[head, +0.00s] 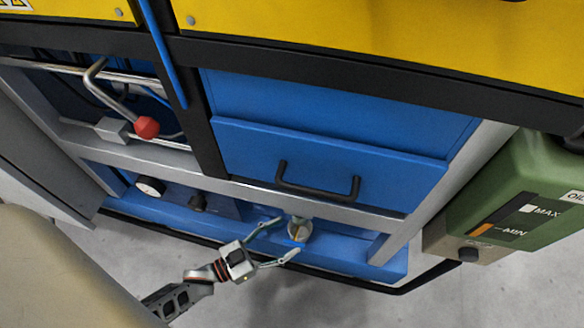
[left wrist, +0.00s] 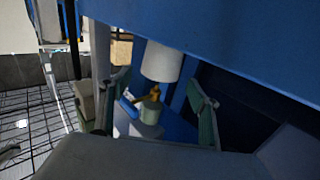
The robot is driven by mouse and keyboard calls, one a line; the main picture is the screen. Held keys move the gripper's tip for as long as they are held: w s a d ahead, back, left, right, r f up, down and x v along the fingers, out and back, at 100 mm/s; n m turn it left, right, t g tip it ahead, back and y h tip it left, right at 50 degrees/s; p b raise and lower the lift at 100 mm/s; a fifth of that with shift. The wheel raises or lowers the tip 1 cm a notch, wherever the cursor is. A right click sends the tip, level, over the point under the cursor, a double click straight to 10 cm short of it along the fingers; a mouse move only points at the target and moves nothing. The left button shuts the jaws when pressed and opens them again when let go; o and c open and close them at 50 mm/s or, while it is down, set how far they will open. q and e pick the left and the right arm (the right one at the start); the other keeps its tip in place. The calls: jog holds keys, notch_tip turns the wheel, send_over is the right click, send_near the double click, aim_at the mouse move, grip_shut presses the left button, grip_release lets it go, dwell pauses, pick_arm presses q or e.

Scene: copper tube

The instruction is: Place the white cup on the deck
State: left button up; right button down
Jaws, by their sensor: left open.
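The white cup (head: 302,230) stands at the blue deck (head: 345,257) under the machine, below a small brass tap; it also shows in the left wrist view (left wrist: 162,62). Its base seems to meet a blue surface, but exact contact is unclear. The tap (left wrist: 152,96) has a blue handle and joins a pale green fitting (left wrist: 151,112). My left gripper (head: 287,237) is open and empty, its fingers pointing at the cup. The cup lies between or just beyond the fingertips. My right gripper is not in view.
A blue drawer front with a black handle (head: 318,188) overhangs the spot. A green oil tank (head: 525,190) stands at the right.

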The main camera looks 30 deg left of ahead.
pick_arm(q)
jog(key=v, duration=0.8)
jog(key=shift+p, duration=0.3)
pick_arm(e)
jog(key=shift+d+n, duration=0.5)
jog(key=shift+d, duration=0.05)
pick_arm(q)
jog(key=shift+s+a, duration=0.1)
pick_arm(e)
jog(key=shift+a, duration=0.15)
